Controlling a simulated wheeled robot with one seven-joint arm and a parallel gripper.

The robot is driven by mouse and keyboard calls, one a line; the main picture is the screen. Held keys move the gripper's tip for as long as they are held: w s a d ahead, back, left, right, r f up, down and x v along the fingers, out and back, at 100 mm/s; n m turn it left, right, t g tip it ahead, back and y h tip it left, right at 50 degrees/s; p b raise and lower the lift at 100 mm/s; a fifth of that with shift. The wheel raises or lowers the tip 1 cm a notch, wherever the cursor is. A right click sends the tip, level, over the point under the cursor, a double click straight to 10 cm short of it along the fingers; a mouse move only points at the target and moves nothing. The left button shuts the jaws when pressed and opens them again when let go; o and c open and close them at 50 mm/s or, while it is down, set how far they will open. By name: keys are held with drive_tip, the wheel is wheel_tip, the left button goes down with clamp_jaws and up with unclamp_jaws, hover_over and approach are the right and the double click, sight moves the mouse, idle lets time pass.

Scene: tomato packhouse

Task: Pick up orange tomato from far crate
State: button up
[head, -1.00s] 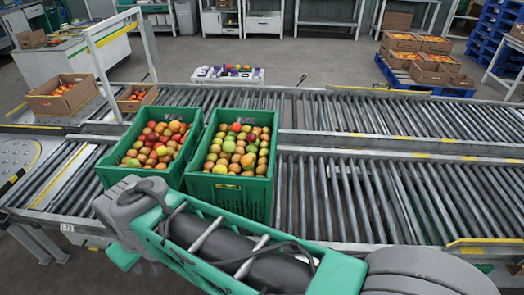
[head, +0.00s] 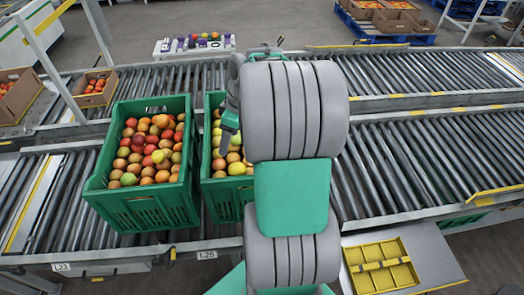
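Two green crates stand side by side on the near roller conveyor. The left crate (head: 146,212) is full of red, orange and a few yellow-green tomatoes, and all its top shows. The right crate (head: 222,206) holds yellow, green and orange tomatoes (head: 237,169); my arm hides most of it. I cannot tell which crate is the far one. My gripper (head: 229,122) shows partly at the arm's left side, over the right crate, pointing down. Its fingers are seen edge-on, so I cannot tell whether it is open. No tomato shows in it.
Behind runs a second roller conveyor (head: 400,88). A white rack with coloured items (head: 194,46) stands beyond it. Cardboard boxes of tomatoes (head: 94,90) are at the left. A yellow tray (head: 380,264) lies at the lower right. The rollers right of my arm are clear.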

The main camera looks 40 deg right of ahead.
drive_tip(key=s+d+f+n+y, duration=0.1)
drive_tip(key=s+d+f+n, duration=0.15)
drive_tip(key=d, duration=0.45)
drive_tip(key=s+d+f+n, duration=0.1)
drive_tip(key=d+f, duration=0.3)
drive_tip(key=d, duration=0.4)
drive_tip(key=shift+t, duration=0.4)
drive_tip(key=p+x, duration=0.1)
drive_tip(key=x, duration=0.6)
drive_tip(key=shift+w+f, duration=0.1)
drive_tip(key=shift+f, duration=0.1)
drive_tip(key=shift+w+f, duration=0.1)
drive_tip(key=shift+f, duration=0.25)
drive_tip(key=shift+c, duration=0.4)
drive_tip(key=c, duration=0.9)
